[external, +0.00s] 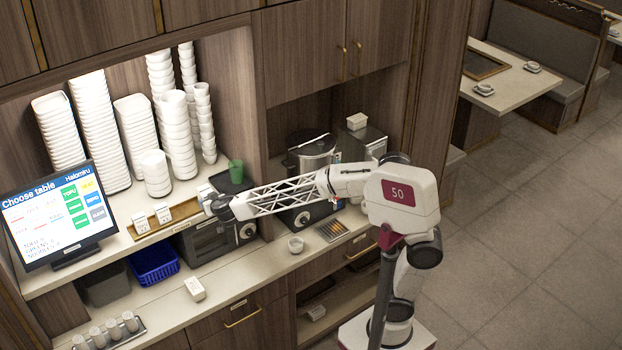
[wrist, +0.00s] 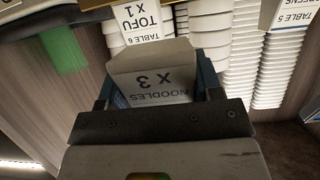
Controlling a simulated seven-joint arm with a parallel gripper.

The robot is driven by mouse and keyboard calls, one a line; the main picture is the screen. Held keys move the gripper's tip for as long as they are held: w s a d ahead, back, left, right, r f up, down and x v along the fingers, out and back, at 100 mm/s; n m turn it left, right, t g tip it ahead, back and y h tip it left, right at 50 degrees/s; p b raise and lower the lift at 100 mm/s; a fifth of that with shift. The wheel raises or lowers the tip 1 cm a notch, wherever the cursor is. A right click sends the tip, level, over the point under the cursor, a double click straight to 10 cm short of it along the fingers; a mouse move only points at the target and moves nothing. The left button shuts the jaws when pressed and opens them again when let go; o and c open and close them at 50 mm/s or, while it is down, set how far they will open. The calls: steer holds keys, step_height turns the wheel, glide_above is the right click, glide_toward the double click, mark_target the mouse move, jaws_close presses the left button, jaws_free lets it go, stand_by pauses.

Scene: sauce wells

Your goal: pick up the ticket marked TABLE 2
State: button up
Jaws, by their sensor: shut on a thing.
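My gripper (wrist: 156,82) is shut on a white block-like ticket (wrist: 150,88). Its print is upside down in the wrist view and reads NOODLES X 3. The line with its table number is hidden by the jaws, so I cannot read which table it is. In the external view my gripper (external: 213,204) is at the shelf's front, to the right of the wooden ticket rail. A ticket reading TABLE 6 TOFU X 1 (wrist: 140,24) is beyond the held one. A TABLE 5 ticket (wrist: 292,16) is at the upper right. Two tickets (external: 140,223) (external: 163,214) stand on the rail.
Stacks of white bowls (external: 98,130) fill the shelf behind. An order screen (external: 58,215) is at the left. A blue basket (external: 153,264) and a small white block (external: 195,289) are on the lower counter.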

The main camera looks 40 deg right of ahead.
steer(key=shift+s+d+r, duration=0.1)
steer(key=shift+s+d, duration=0.45)
steer(key=shift+s, duration=0.2)
steer(key=shift+s+d+r, duration=0.1)
steer(key=shift+s+d, duration=0.45)
steer(key=shift+s, duration=0.15)
steer(key=shift+f, duration=0.15)
